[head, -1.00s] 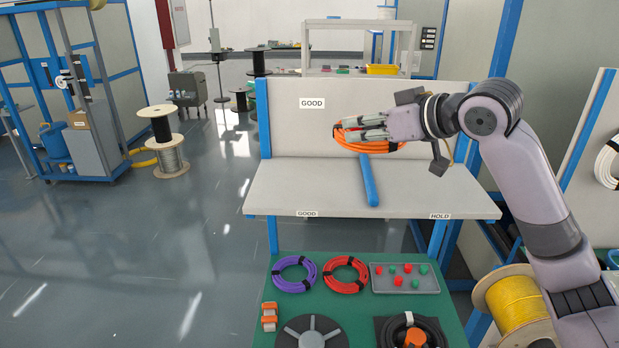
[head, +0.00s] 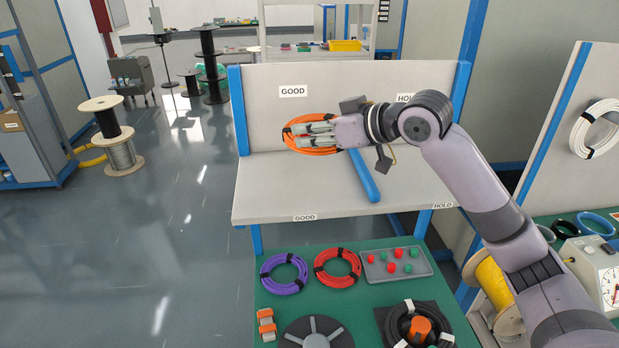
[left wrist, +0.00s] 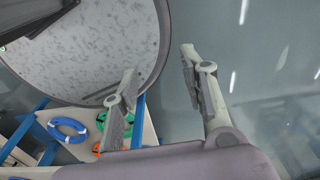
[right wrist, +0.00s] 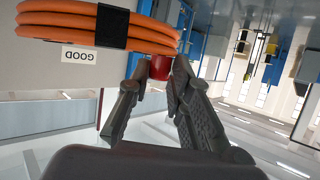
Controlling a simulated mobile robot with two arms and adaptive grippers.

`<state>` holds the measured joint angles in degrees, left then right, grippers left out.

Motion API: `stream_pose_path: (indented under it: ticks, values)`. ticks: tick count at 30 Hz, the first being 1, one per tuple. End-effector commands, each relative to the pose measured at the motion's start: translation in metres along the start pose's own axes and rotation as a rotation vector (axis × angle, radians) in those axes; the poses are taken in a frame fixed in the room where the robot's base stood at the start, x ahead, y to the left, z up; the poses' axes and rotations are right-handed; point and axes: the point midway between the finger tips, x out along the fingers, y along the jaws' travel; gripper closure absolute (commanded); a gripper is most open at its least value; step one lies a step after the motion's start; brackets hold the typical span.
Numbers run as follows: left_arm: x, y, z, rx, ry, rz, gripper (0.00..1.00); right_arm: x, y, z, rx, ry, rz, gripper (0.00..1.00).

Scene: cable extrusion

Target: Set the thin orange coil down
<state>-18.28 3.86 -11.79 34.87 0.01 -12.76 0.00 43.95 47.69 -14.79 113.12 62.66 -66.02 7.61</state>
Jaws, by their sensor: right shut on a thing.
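The thin orange coil (head: 310,149) has black ties and is in my right gripper (head: 309,135). In the head view it is in front of the back panel, below the upper GOOD sign, left of the blue divider (head: 363,177). I cannot tell whether it touches the shelf (head: 290,190). In the right wrist view the orange coil (right wrist: 60,22) crosses the top, by the GOOD label (right wrist: 81,54). A red piece (right wrist: 160,67) shows between the right fingertips. My left gripper (left wrist: 159,62) is open and empty in the left wrist view.
The HOLD side lies right of the divider. Below, the green table (head: 345,290) bears a purple coil (head: 284,289), a red coil (head: 337,281), a grey tray (head: 427,268) of small red and green parts and a black coil (head: 389,322). The shelf's left part is clear.

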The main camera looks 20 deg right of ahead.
Motion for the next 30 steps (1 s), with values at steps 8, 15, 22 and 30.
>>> stream_pose_path:
  ticks: [8,15,22,30]
  values:
    - [-0.01,-0.013,-0.02,0.003,0.027,-0.015,0.6,0.022,0.001,0.054,0.001,-0.001,0.0,1.0]
    - [-0.015,-0.02,-0.034,-0.001,0.051,-0.023,0.6,0.031,0.001,0.074,0.001,0.002,0.0,1.0]
    - [-0.021,-0.017,-0.022,-0.001,0.031,-0.021,0.6,0.042,0.001,0.102,0.0,0.001,-0.001,1.0]
    - [-0.02,-0.015,-0.018,-0.001,0.025,-0.018,0.6,0.044,0.002,0.105,-0.002,0.003,0.001,1.0]
